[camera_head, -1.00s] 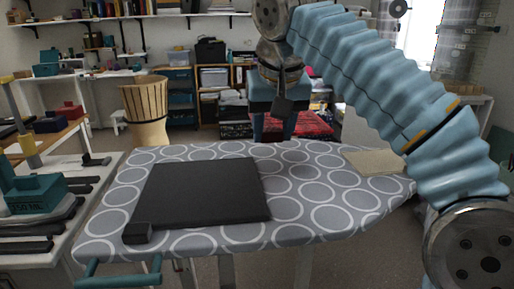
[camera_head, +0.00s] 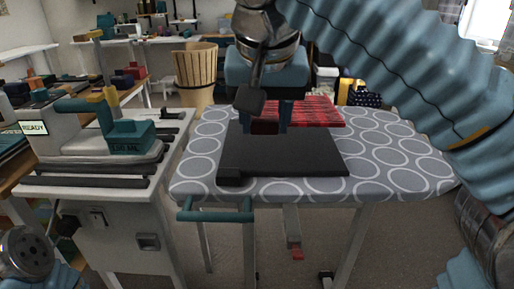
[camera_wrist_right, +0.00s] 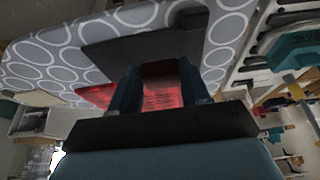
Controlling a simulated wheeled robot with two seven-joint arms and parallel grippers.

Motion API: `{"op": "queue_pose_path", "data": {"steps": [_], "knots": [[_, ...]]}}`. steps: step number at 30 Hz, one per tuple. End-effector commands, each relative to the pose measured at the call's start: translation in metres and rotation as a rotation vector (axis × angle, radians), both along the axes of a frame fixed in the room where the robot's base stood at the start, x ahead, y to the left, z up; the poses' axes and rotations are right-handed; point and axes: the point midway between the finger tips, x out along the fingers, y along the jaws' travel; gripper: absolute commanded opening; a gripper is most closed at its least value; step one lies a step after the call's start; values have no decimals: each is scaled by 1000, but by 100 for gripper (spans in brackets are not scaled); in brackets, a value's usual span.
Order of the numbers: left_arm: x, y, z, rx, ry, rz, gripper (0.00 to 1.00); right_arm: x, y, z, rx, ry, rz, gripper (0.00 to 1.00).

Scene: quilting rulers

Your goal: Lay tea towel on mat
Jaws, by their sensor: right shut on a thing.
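The tea towel (camera_head: 312,112) is red with dark stripes. It is at the far edge of the black mat (camera_head: 300,158) and reaches to the right of my right gripper (camera_head: 268,124). The mat lies flat on the ironing board. The right gripper points down over the mat's far part and is shut on the towel, whose dark red edge shows between the fingers. In the right wrist view the towel (camera_wrist_right: 162,92) shows between and beside the fingers, with the mat (camera_wrist_right: 140,48) beyond. I cannot tell whether the towel touches the mat. My left gripper is out of view.
The ironing board (camera_head: 400,165) has a grey cover with white rings; its right part is clear. A white cabinet (camera_head: 110,235) with a teal machine (camera_head: 130,140) stands close at the left. A teal bar (camera_head: 215,214) juts from the board's front. A wooden basket (camera_head: 195,75) stands behind.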

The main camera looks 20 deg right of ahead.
Motion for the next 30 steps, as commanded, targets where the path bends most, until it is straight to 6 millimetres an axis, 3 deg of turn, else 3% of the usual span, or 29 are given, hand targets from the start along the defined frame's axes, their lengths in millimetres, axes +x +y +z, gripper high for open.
{"op": "queue_pose_path", "data": {"steps": [3,9,14,18,22,30], "knots": [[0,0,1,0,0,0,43,34,-3,-15,-1,3,-4,14],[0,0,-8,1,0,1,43,58,-5,-48,-1,1,0,14],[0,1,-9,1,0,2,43,67,-6,-58,0,1,1,14],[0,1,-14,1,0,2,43,81,-8,-80,0,2,0,14],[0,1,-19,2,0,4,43,79,-7,-100,0,1,3,14],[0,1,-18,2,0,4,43,80,-7,-103,1,0,2,14]]}}
